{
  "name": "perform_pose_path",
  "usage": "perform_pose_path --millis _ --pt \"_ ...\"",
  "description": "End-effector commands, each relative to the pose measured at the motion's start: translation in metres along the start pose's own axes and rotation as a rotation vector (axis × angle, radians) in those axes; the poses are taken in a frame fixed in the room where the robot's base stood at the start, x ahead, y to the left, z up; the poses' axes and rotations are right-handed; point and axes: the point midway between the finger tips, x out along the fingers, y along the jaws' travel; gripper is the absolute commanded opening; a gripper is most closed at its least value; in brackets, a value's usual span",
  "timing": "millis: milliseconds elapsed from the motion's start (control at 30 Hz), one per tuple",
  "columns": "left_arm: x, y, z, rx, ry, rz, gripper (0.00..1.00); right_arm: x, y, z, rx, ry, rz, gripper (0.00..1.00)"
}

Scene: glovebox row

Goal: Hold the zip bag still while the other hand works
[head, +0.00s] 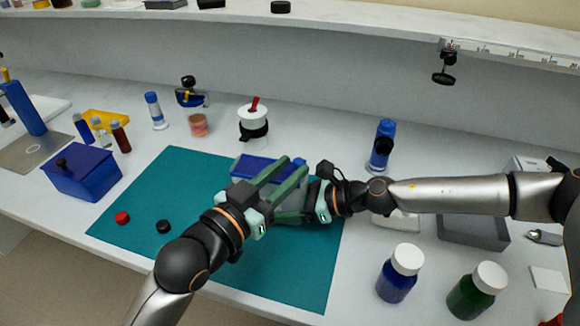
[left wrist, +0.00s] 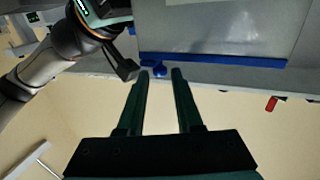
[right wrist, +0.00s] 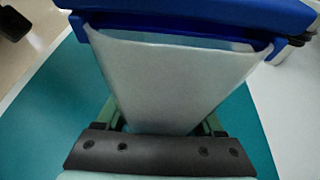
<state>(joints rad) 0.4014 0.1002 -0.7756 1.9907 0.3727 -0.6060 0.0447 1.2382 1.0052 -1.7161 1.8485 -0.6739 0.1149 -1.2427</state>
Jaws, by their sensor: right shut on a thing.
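The zip bag is whitish and translucent with a blue zip strip (head: 250,167) along its top, above the teal mat (head: 190,185). In the right wrist view the bag's pale body (right wrist: 165,80) fills the middle below the blue strip (right wrist: 200,15). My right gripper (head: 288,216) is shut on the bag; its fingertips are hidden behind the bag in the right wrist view. My left gripper (head: 292,168) is open. In the left wrist view, a small blue slider (left wrist: 160,71) on the strip (left wrist: 212,60) shows between its fingertips (left wrist: 160,78); I cannot tell whether they touch.
A red cap (head: 122,218) and a black cap (head: 163,227) lie on the mat's left. A blue box (head: 80,175) stands left of the mat. A blue bottle (head: 396,280), a green bottle (head: 470,298) and a grey tray (head: 473,233) stand at right. The mat's front is clear.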

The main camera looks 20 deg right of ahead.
Motion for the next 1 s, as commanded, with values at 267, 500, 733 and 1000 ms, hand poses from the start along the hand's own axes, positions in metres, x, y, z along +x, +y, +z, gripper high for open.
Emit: perform_pose_path --millis 267,500,733,1000 --pt "0.0104 0.0001 0.0 0.001 0.0 0.0 0.34 0.0 0.0 -0.0006 0.0 0.001 0.0 0.14" --pt "0.01 0.0 0.0 0.001 0.0 0.0 0.26 0.0 0.0 -0.0006 0.0 0.001 0.0 0.14" --pt "0.0098 0.0 0.0001 0.001 0.0 0.0 0.0 0.0 0.0 -0.0007 0.001 0.001 0.0 0.14" --pt "0.0097 0.0 0.0003 0.001 -0.001 0.0 0.0 0.0 -0.0001 -0.0006 0.001 0.001 0.0 0.14"
